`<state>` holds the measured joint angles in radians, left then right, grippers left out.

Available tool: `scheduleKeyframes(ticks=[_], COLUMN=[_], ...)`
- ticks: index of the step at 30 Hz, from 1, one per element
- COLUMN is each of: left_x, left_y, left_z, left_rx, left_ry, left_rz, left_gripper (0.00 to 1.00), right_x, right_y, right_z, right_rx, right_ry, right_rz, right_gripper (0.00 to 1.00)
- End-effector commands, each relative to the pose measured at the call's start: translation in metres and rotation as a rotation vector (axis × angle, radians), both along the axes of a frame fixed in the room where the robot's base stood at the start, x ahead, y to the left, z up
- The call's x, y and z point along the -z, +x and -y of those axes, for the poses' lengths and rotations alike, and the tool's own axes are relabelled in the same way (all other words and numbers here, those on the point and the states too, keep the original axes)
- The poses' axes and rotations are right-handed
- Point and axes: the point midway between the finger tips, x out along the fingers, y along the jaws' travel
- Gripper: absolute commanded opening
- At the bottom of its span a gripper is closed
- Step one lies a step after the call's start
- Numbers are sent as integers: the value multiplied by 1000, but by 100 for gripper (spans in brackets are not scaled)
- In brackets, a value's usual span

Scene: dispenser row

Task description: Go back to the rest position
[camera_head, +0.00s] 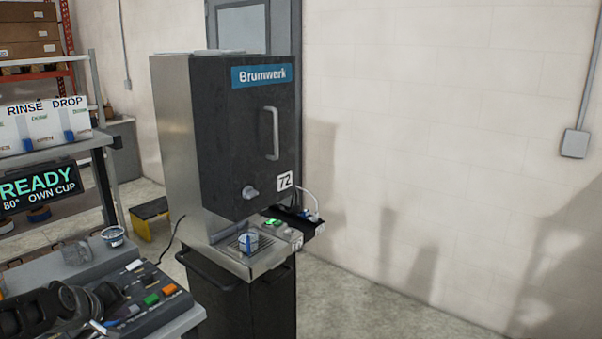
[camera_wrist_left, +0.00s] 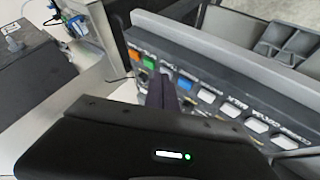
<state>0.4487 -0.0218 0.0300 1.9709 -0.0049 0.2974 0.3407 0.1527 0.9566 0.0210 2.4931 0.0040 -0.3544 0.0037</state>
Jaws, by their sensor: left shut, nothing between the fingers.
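My left gripper (camera_wrist_left: 162,92) is shut with nothing between its fingers. In the wrist view its dark fingers stick out over the edge of a control panel (camera_wrist_left: 215,85) with green, orange, blue and white buttons. I cannot tell whether the fingertips touch the panel. In the head view my left gripper (camera_head: 106,294) is at the lower left, beside the same panel (camera_head: 178,303), partly hidden by its own arm. My right gripper is not in view.
Another cup (camera_head: 113,236) stands on the left counter. A READY display (camera_head: 38,190) is behind it. Open floor and bare wall lie to the right.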

Motion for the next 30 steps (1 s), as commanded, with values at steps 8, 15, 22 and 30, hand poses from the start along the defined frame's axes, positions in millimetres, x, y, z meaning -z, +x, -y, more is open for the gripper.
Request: scheduleKeyframes(ticks=[8,15,22,30], left_x=[7,68,155,297], left_y=[9,10,-4,-93], left_z=[-1,31,93,225], left_rx=[43,121,245,504], left_ry=[104,125,113,41], left_rz=[57,16,-71,-275], left_gripper=[0,0,0,0], right_x=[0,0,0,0], right_y=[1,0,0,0], right_z=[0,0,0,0], right_rx=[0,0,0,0], right_ry=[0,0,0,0], right_rz=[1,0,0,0], right_gripper=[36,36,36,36])
